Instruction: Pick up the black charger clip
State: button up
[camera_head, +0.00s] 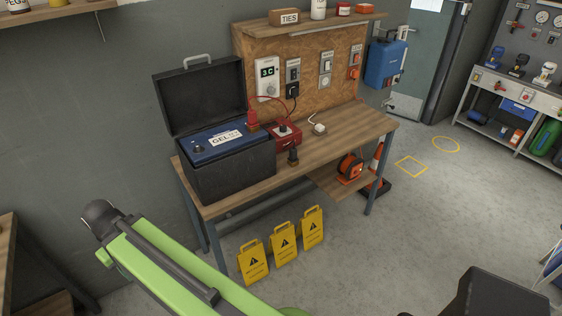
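A small black piece that looks like the black charger clip (293,157) stands on the wooden workbench (345,135), near its front edge. It is just right of the black battery case (228,175) and in front of the red charger (288,134). A red clip (252,119) sits on the battery (215,140), with a red cable running toward the charger. My green arm crosses the lower left of the picture, well apart from the bench. My gripper's fingers do not show.
The case's lid (203,95) stands open. A white plug (318,127) lies on the bench to the right. Several yellow warning signs (284,243) stand on the floor before the bench. An orange reel (350,167) and a traffic cone (377,165) are at lower right.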

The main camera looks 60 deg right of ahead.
aim_at(293, 160)
jog(key=z, duration=0.15)
jog(key=i, duration=0.7)
jog(key=z, duration=0.55)
